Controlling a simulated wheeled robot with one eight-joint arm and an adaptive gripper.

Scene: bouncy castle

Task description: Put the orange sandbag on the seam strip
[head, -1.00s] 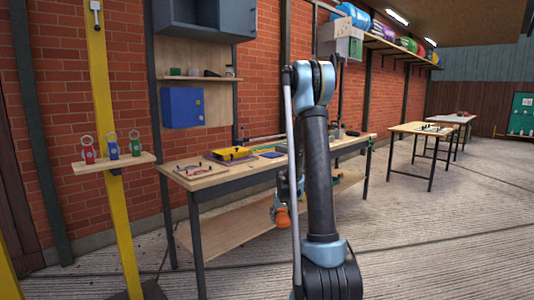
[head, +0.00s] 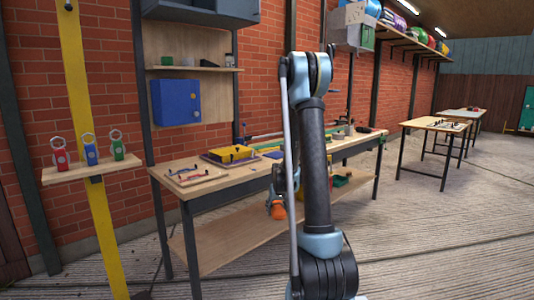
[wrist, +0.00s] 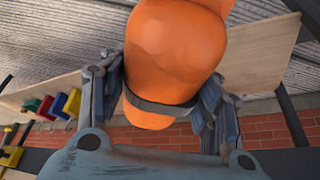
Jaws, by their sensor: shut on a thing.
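The orange sandbag (wrist: 175,50) fills the middle of the wrist view. It is a plump orange bag with a dark band near its lower end. My gripper (wrist: 165,100) is shut on it, with a finger on each side. In the head view the sandbag (head: 277,209) shows low beside my arm, in front of the workbench's lower shelf, and my arm hides part of the gripper. It is held in the air. I cannot pick out the seam strip for sure in either view.
The workbench (head: 176,171) along the brick wall carries a tray with a yellow item (head: 230,153) and other small things. Another table (head: 435,125) is farther right.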

